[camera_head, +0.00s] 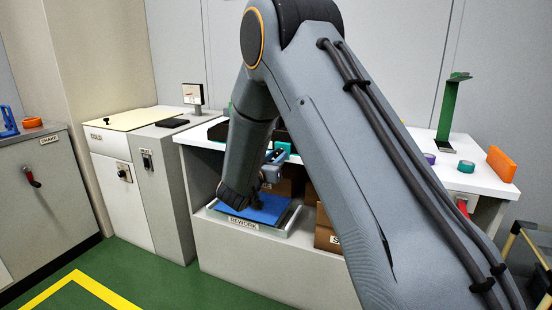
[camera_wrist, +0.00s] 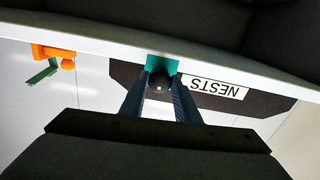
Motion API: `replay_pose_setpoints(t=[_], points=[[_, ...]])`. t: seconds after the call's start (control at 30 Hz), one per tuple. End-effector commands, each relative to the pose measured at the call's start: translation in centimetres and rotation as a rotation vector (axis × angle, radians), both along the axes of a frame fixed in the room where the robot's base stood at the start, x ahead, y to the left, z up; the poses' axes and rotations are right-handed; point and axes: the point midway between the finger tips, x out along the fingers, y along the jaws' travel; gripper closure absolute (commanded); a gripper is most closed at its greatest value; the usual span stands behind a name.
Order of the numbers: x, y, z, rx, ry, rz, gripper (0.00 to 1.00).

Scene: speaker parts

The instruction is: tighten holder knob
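In the wrist view a small teal holder (camera_wrist: 161,64) sits at the edge of a white surface, with a dark round knob (camera_wrist: 160,82) in front of it. The two fingers of my gripper (camera_wrist: 160,88) stand apart on either side of the knob, which nearly fills the gap between their tips. I cannot tell whether the fingers press on it. In the head view my gripper (camera_head: 273,173) is partly hidden by my arm, close below a teal part (camera_head: 282,148) at the bench's front edge. The knob cannot be made out there.
A dark panel with a NESTS label (camera_wrist: 214,88) is beside the holder. Below the bench are a blue mat (camera_head: 262,209) on the REWORK tray and cardboard boxes (camera_head: 325,237). An orange block (camera_head: 501,164) and a green stand (camera_head: 448,108) are at the right. My arm hides the middle.

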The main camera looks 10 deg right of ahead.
Motion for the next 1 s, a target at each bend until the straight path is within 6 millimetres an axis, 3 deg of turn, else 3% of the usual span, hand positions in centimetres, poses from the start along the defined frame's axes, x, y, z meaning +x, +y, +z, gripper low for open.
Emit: replay_pose_setpoints(t=[0.47, 1.0], points=[[-0.01, 0.04, -0.04, 0.117, -0.085, 0.000, 0.94], [0.00, 0.10, -0.13, 0.519, -0.376, 0.001, 0.94]])
